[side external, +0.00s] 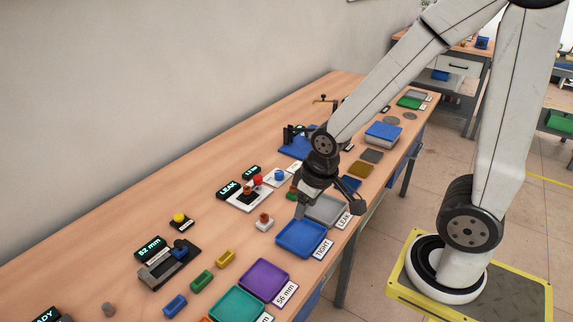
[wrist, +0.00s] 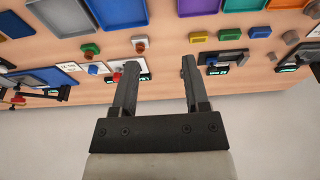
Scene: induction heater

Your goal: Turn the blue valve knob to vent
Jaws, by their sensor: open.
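The blue valve knob (side external: 279,175) stands on a small white plate on the bench, just right of a red knob (side external: 258,181). In the wrist view the blue knob (wrist: 92,70) shows left of my fingers, clear of them. Its pointer direction is too small to read. My gripper (side external: 304,204) is open and empty, above the bench on the near side of the knobs, by the blue tray. In the wrist view my gripper (wrist: 160,64) has its two fingers well apart with nothing between them. A display (side external: 228,188) beside the knobs reads LEAK.
A brown-topped part on a white block (side external: 264,222) stands near my gripper. The blue TIGHT tray (side external: 301,238) and grey LEAK tray (side external: 327,209) lie along the front edge. A blue fixture (side external: 297,147) stands farther back.

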